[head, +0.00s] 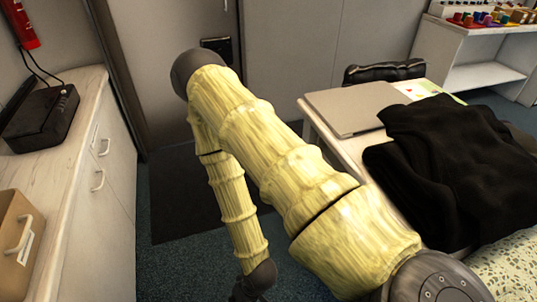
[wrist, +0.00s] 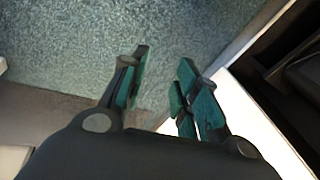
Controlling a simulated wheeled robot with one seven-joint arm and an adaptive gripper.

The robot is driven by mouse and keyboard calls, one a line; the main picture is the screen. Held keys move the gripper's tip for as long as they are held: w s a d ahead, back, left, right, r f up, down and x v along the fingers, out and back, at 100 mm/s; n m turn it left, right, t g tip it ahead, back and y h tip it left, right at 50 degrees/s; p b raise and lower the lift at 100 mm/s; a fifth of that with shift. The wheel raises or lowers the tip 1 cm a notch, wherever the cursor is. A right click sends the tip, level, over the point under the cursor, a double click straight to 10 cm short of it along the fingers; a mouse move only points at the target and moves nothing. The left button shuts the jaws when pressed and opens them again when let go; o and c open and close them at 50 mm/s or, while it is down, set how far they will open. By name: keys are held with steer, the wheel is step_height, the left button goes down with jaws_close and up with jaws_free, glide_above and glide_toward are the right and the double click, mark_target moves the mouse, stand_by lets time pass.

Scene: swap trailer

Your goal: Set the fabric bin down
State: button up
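A tan box (head: 15,248) with a pale handle and a white label sits on the left counter, cut off by the picture's left edge; it may be the fabric bin, but I cannot tell its material. My gripper (wrist: 162,72) is open in the wrist view, its green-padded fingers apart with only carpet showing between them. In the head view my arm hangs down in the middle, and the gripper is mostly cut off at the bottom edge, to the right of the counter and apart from the box.
The left counter (head: 70,145) also holds a black device (head: 40,118). A white table (head: 345,148) at right bears a grey laptop (head: 345,108) and black clothing (head: 450,165). A dark mat (head: 185,195) lies on the carpet. A shelf (head: 465,50) stands at the back right.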

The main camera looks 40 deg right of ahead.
steer(key=s+d+n+g+h, duration=0.1)
steer(key=s+d+g+h, duration=0.1)
steer(key=s+d, duration=0.4)
steer(key=shift+s, duration=0.85)
steer(key=shift+d, duration=0.1)
